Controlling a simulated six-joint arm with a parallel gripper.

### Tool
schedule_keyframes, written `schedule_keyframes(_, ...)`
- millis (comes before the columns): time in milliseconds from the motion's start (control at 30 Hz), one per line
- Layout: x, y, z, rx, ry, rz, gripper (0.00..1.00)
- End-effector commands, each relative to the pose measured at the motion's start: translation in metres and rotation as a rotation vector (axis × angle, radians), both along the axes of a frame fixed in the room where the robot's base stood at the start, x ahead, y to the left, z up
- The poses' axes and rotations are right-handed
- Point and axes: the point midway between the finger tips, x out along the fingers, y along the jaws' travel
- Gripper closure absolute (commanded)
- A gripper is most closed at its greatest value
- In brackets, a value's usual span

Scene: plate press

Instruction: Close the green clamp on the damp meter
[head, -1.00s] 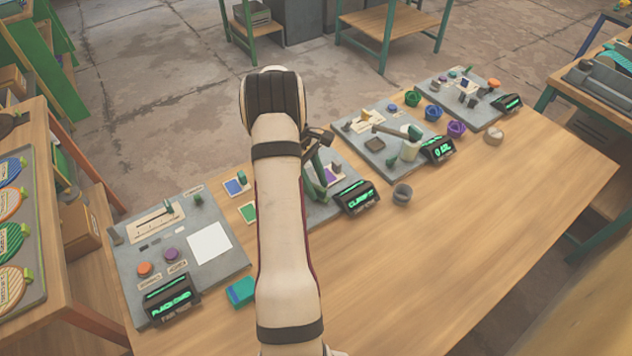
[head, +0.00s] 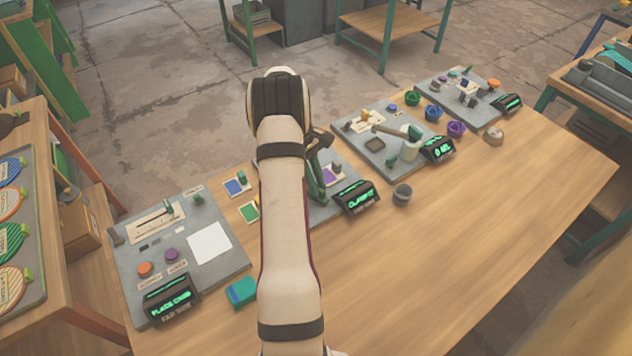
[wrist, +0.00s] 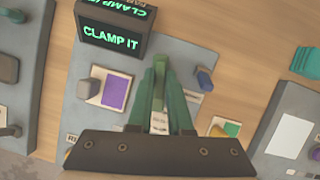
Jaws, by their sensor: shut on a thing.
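The damp meter's grey board (head: 345,169) is partly behind my arm in the head view. Its black display (head: 357,197) reads CLAMP IT, and it also shows in the wrist view (wrist: 112,33). The green clamp (head: 316,180) rises beside my gripper (head: 320,142). In the wrist view the clamp's green arm (wrist: 159,80) stands in the middle, just beyond the dark bar of my gripper (wrist: 160,118). My gripper is shut on the clamp's handle.
A purple card (wrist: 116,92) lies on the board left of the clamp, with a blue-grey block (wrist: 204,79) to its right. Other instrument boards stand on both sides. The table's front is mostly clear.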

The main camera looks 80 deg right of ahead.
Motion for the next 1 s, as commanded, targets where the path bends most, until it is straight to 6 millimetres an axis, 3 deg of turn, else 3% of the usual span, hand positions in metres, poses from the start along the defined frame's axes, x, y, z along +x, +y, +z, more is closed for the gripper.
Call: schedule_keyframes(1000, -0.0033, -0.0016, 0.0003, 0.001, -0.001, -0.955, 1.0)
